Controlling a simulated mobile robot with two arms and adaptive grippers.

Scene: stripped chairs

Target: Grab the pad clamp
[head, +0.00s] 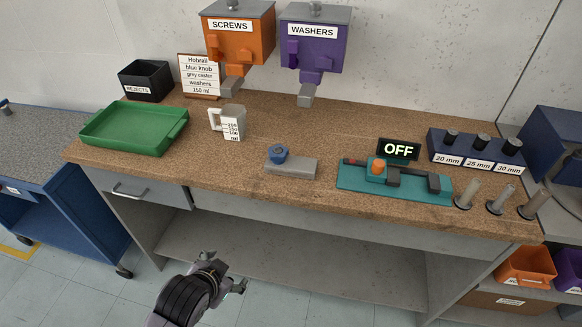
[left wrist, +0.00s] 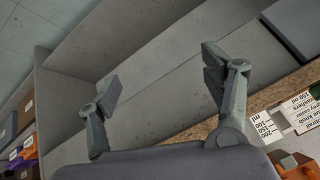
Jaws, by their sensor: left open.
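A grey block with a blue knob (head: 279,154) on top sits on the middle of the workbench (head: 230,170). A teal fixture (head: 352,180) with an orange knob and dark grey parts stands to its right, in front of a sign reading OFF. No label shows which of these is the pad clamp. My left gripper (head: 225,272) is low in front of the bench, below its top and apart from everything. In the left wrist view its two fingers (left wrist: 160,85) are spread with nothing between them. My right gripper is not in view.
A green tray (head: 134,131), a measuring jug (head: 232,122) and a text card (head: 199,76) stand left and back. Orange and purple dispensers (head: 311,40) hang above. Short posts (head: 500,199) stand at the right. The bench's front edge lies between my gripper and the top.

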